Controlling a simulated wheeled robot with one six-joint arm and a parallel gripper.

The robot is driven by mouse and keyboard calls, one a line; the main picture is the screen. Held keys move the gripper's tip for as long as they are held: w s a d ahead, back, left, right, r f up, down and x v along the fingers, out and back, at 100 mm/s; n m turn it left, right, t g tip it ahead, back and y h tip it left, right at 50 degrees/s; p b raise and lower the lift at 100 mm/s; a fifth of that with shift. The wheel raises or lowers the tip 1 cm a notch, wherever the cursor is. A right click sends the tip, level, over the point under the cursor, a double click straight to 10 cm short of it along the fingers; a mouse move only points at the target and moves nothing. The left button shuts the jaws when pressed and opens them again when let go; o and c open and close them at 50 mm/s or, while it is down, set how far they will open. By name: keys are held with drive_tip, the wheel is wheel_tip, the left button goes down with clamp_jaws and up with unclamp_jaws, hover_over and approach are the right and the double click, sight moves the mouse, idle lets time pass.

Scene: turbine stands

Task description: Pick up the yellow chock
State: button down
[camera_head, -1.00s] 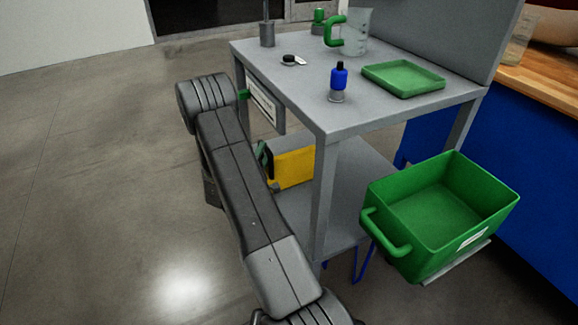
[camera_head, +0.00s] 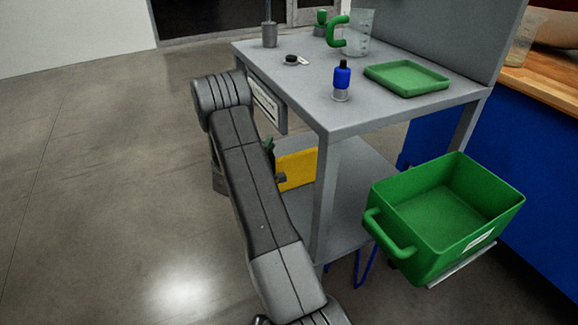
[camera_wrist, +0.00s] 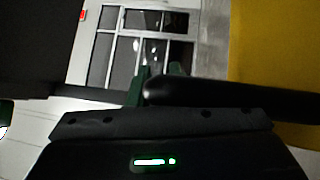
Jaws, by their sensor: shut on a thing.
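The yellow chock (camera_head: 298,168) is on the lower shelf of the grey stand, partly hidden behind my arm in the head view. Its yellow side also fills the right of the wrist view (camera_wrist: 278,65). My gripper (camera_head: 274,163) is at the chock's left side, mostly hidden by my arm. In the wrist view its green-tipped fingers (camera_wrist: 160,75) are close together, by a dark rounded bar that reaches toward the chock. The gripper is shut on the chock, seemingly by this bar. I cannot tell whether the chock is clear of the shelf.
The grey stand's top (camera_head: 310,100) overhangs the chock, with a front leg (camera_head: 326,200) to its right. On top are a green tray (camera_head: 405,78), a blue bottle (camera_head: 342,80) and a beaker. A green bin (camera_head: 440,215) is at right. The floor at left is clear.

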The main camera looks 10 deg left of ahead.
drive_tip(key=shift+r, duration=0.2)
drive_tip(key=s+a+r+p, duration=0.1)
drive_tip(key=s+p, duration=0.1)
drive_tip(key=s, duration=0.7)
drive_tip(key=s+a+r+p, duration=0.1)
drive_tip(key=s+r+p, duration=0.1)
drive_tip(key=s, duration=0.6)
drive_tip(key=shift+s+a+p, duration=0.3)
drive_tip(key=shift+s+p, duration=0.1)
drive_tip(key=shift+p, duration=0.4)
drive_tip(key=shift+r, duration=0.1)
drive_tip(key=c, duration=2)
unclamp_jaws()
clamp_jaws()
drive_tip(key=shift+s, duration=0.1)
